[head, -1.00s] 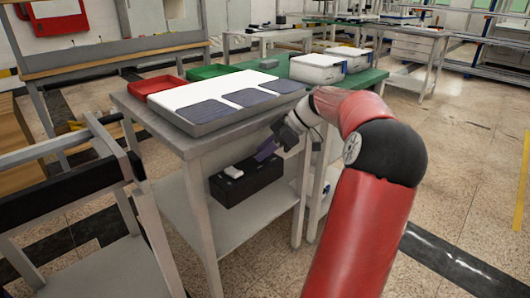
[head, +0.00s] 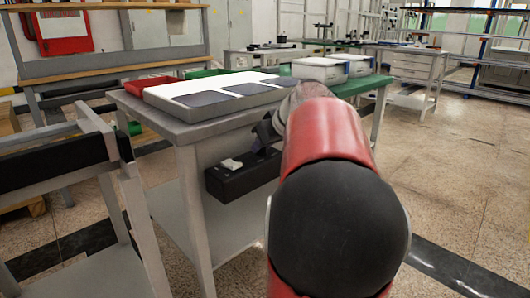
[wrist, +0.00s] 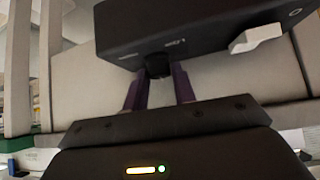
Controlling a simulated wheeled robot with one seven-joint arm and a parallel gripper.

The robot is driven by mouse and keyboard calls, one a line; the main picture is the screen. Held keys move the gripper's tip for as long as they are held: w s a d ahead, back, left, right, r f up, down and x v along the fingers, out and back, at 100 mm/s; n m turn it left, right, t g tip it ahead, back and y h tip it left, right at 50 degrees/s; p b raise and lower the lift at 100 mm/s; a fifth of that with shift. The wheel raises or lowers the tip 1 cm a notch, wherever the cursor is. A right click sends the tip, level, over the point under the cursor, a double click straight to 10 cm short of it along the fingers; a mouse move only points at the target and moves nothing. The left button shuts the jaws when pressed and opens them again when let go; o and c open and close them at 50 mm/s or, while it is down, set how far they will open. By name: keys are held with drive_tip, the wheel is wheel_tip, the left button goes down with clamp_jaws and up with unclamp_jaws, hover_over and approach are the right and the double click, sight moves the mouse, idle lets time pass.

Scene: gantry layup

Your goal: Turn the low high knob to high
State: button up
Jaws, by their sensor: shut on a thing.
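The low high knob (wrist: 157,66) is a small dark round knob on the face of a black box (wrist: 200,22) in the wrist view. The purple fingers of my gripper (wrist: 160,76) are closed around it, one on each side. Light lettering that looks like "LOW" stands beside the knob; the knob's pointer and the other lettering cannot be read. In the head view the black box (head: 240,179) hangs under the tabletop of a grey workbench, and my arm hides the knob and most of the gripper.
A white lever-like part (wrist: 256,38) sticks out of the box beside the knob. The grey workbench (head: 190,128) carries a light tray with dark sheets (head: 205,99) and a red bin (head: 148,84). A metal frame (head: 60,160) stands at the left. Floor at the right is clear.

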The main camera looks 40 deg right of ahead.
drive_tip(key=m+h, duration=0.1)
drive_tip(key=m+h+p, duration=0.1)
drive_tip(key=m, duration=0.1)
drive_tip(key=shift+a+r+m+g+h, duration=0.1)
drive_tip(key=shift+a+m+g+h, duration=0.2)
drive_tip(key=shift+w+a+f+m+g+h+p, duration=0.1)
drive_tip(key=shift+m+g+h+p, duration=0.35)
drive_tip(key=shift+m+h, duration=0.5)
drive_tip(key=shift+w+f+m+g+h+p, duration=0.1)
drive_tip(key=shift+m+g+h+p, duration=0.35)
drive_tip(key=shift+m, duration=0.8)
drive_tip(key=shift+s, duration=0.1)
drive_tip(key=o, duration=0.7)
drive_tip(key=shift+r, duration=0.1)
drive_tip(key=shift+s+a+r, duration=0.15)
drive_tip(key=shift+a+r, duration=0.05)
drive_tip(key=shift+r, duration=0.1)
drive_tip(key=v, duration=0.6)
drive_tip(key=shift+s+a+r, duration=0.2)
drive_tip(key=shift+s+a, duration=0.05)
drive_tip(key=shift+a, duration=0.1)
